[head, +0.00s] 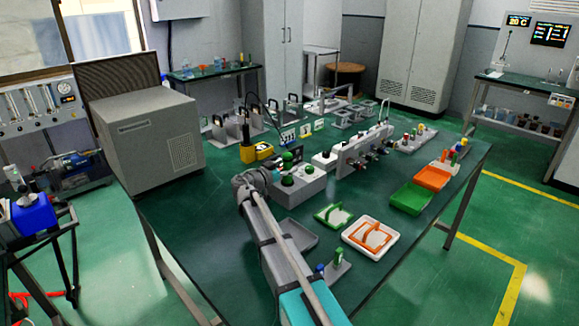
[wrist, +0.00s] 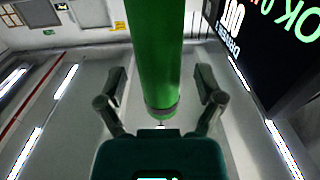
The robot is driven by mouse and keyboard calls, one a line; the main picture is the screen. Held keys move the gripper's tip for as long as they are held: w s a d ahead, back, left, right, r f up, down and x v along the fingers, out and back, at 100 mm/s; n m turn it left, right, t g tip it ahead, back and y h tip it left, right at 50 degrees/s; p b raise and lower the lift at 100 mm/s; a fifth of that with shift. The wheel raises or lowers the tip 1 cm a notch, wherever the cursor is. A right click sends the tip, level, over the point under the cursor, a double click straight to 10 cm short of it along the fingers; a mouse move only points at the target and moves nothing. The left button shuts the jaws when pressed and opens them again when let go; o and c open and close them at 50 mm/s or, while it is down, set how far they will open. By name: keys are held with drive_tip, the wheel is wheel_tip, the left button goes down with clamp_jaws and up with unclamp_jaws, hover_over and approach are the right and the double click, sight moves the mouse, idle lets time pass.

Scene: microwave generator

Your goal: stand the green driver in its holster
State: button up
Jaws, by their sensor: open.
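My gripper (wrist: 161,76) shows open in the wrist view, its two grey fingers spread apart. A large bright green cylinder (wrist: 155,50) with a grey collar at its lower end runs between the fingers in that view. It looks like the green driver; I see gaps on both sides and cannot tell how deep it lies between them. In the head view my gripper cannot be made out clearly past the arm. A small upright green piece (head: 338,257) stands on a grey bracket at the table's front, near my arm. I cannot tell whether it is the driver or which fixture is the holster.
A grey box with green knobs (head: 300,184) stands beside my arm's end. A white tray with an orange frame (head: 371,238), a green frame (head: 333,215), and green (head: 411,198) and orange (head: 432,177) bins lie to the right. A large grey cabinet (head: 150,140) is at left.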

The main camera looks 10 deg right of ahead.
drive_tip(key=shift+s+a, duration=0.1)
drive_tip(key=v, duration=1.1)
drive_tip(key=shift+s+a, duration=0.25)
drive_tip(key=shift+r, duration=0.1)
wheel_tip(320, 180, up, 9)
drive_tip(key=p, duration=0.9)
